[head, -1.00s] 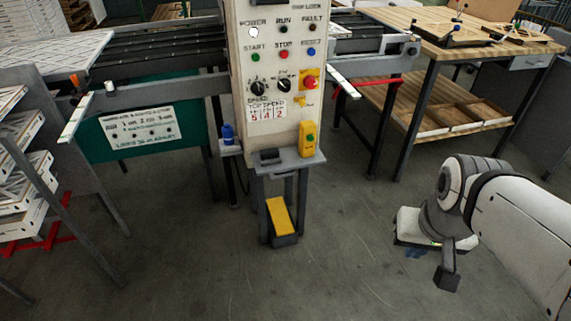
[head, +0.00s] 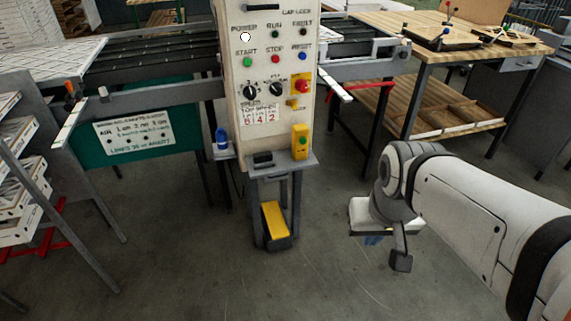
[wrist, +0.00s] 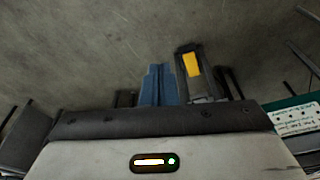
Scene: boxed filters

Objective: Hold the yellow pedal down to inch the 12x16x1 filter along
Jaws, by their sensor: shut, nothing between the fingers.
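The yellow pedal (head: 275,220) sits low on the floor in a dark housing at the foot of the control pedestal. It also shows in the wrist view (wrist: 192,65), just right of and beyond my fingers. My gripper (head: 374,240) is to the right of the pedal in the head view, apart from it, pointing down. Its blue fingers (wrist: 158,86) are together with nothing between them. I cannot pick out the 12x16x1 filter by its label.
The control panel (head: 262,105) rises above the pedal, with a yellow switch box (head: 300,142) on its ledge. A wooden workbench (head: 440,60) stands at right, a rack of flat white boxes (head: 15,180) at left. The floor (head: 330,280) before the pedal is clear.

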